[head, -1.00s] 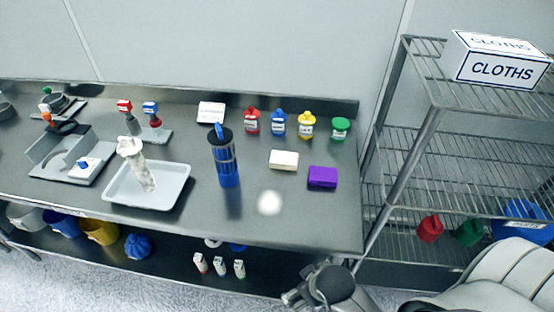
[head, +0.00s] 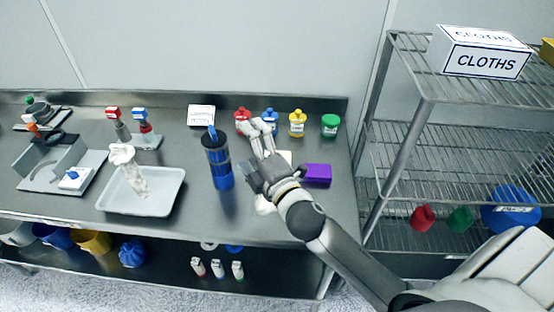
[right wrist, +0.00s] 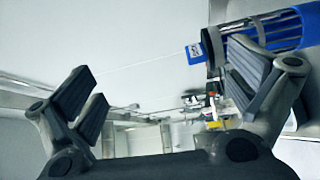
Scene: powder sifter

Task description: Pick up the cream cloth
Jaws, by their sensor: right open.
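My left gripper is out of view.
A blue sifter cylinder (head: 217,160) stands just left of my right gripper; it also shows in the right wrist view (right wrist: 278,30). Several coloured-lid jars (head: 297,124) stand behind. A white tray (head: 170,200) is at left. A wire rack (head: 440,150) with a CLOTHS box (head: 487,60) is at right.

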